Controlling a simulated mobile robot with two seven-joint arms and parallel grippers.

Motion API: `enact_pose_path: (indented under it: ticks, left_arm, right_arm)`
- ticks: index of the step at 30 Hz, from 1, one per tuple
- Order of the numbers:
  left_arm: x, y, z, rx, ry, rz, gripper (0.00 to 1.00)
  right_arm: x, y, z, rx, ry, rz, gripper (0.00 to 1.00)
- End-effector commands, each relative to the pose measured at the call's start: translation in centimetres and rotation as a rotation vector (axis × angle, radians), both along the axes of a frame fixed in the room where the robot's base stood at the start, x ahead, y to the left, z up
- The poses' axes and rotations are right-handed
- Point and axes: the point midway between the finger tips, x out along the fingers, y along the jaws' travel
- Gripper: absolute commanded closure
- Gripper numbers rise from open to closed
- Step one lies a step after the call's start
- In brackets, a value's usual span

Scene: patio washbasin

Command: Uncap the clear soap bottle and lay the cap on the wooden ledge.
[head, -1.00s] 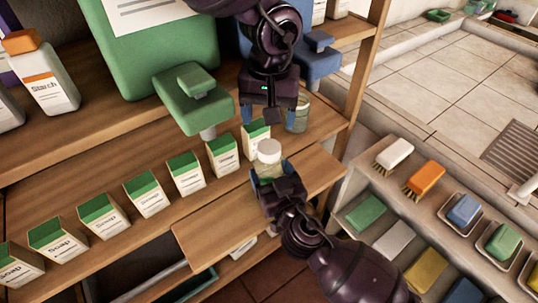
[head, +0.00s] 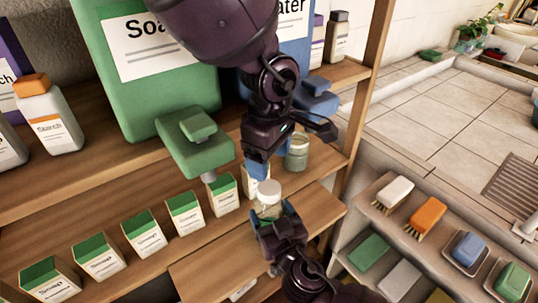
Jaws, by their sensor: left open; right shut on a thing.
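A small clear bottle (head: 266,209) with a whitish cap (head: 269,189) stands upright at the front of the shelf. My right gripper (head: 273,212) is shut on the bottle's body from the near side, and the cap is on its top. My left gripper (head: 257,168) is open and empty, just above and behind the cap. Its fingers are seen partly edge-on, and I see no contact with the cap. The wooden ledge (head: 212,268) juts out in front of the shelf, under my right gripper, and its bare top shows on both sides of it.
A glass jar (head: 297,152) stands close to the right of my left gripper. A row of soap cartons (head: 144,235) lines the shelf to the left. A large green soap dispenser (head: 195,145) overhangs nearby. Brushes (head: 427,215) lie on the right-hand shelf.

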Motion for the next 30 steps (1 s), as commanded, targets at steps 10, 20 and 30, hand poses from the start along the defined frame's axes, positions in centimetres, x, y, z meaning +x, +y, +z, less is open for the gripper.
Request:
enact_pose_path:
  ticks: [10, 20, 30]
  left_arm:
    - [0.0, 0.0, -3.5, 0.003, 0.003, 0.011, 0.28]
    - [0.0, 0.0, -7.3, 0.002, 0.001, 0.011, 0.28]
    - [0.0, 0.0, -8.0, 0.0, 0.0, 0.011, 0.28]
  right_arm:
    - [0.0, 0.0, 0.0, 0.0, 0.0, 0.0, 0.94]
    - [0.0, 0.0, 0.0, 0.0, 0.0, 0.0, 0.94]
    - [0.0, 0.0, 0.0, 0.0, 0.0, 0.0, 0.94]
